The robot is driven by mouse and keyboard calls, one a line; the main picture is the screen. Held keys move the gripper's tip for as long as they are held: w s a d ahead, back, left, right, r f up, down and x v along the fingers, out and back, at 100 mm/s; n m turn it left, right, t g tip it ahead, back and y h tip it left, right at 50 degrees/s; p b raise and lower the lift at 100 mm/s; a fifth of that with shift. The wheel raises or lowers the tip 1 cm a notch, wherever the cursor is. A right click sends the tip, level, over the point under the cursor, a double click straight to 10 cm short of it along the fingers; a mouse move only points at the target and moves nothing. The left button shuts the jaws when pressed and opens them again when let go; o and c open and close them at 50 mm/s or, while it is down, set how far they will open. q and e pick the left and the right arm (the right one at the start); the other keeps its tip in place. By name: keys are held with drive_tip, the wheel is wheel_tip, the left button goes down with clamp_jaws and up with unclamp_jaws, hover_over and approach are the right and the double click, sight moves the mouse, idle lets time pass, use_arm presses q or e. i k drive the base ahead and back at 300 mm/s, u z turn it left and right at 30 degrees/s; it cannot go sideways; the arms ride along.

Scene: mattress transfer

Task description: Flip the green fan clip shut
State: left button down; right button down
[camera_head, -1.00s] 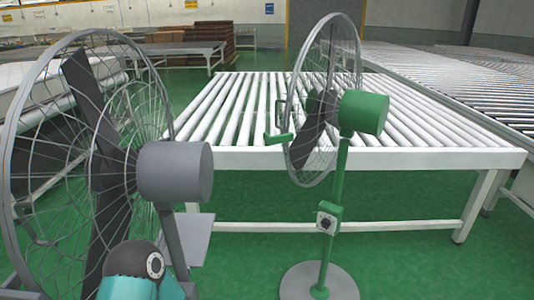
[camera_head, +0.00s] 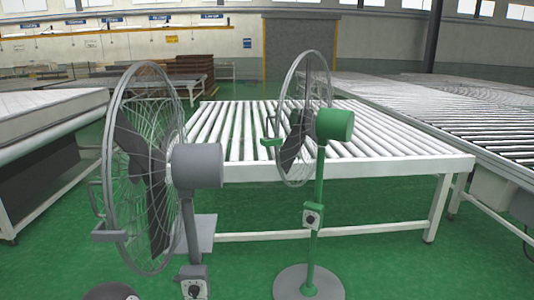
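The green fan (camera_head: 334,124) stands upright on a green pole with a round grey base, in the middle of the head view. Its round wire cage faces left and is seen nearly edge-on. A small green clip (camera_head: 271,142) juts out from the left side of the cage, with a thin grey handle-like loop just above it. The clip is too small to tell whether it is open or shut. Neither of my grippers is in view. Only a dark rounded part, likely of my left arm, shows at the bottom left edge.
A grey fan (camera_head: 197,165) stands closer, left of the green one, with a grey clip (camera_head: 109,236) on its cage. A white roller table (camera_head: 345,168) stands behind the green fan. A mattress (camera_head: 45,112) lies at the left. Green floor is clear at the front right.

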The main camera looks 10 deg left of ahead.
sight(266, 144)
drive_tip(key=z, duration=1.65)
drive_tip(key=i, duration=0.1)
drive_tip(key=u, duration=3.15)
drive_tip(key=k, duration=0.65)
drive_tip(key=z, duration=0.85)
drive_tip(key=i, duration=1.05)
drive_tip(key=z, duration=0.15)
